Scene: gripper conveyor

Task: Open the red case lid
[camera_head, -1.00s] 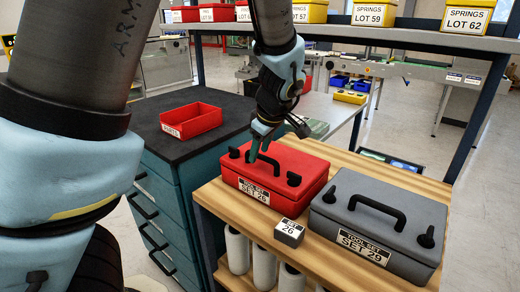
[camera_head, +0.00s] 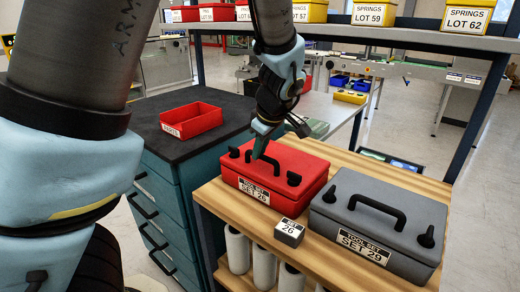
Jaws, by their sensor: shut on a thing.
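The red case (camera_head: 312,167) sits on the wooden bench with its lid down. Its front label reads "TOOL SET SET 26". It has a black handle on top and black latches at the left and right of the lid. My gripper (camera_head: 258,150) reaches down from above onto the top of the red case, at the handle's left part. Its fingers are shut on the handle (camera_head: 266,159). The fingertips are small and partly hidden, so the exact contact is hard to see.
A grey case (camera_head: 362,190) labelled "TOOL SET SET 29" stands close to the right. A small block marked 26 (camera_head: 289,232) sits in front. A red open bin (camera_head: 192,119) rests on the dark cabinet top (camera_head: 150,108) to the left. A shelf with yellow bins (camera_head: 466,17) stands behind.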

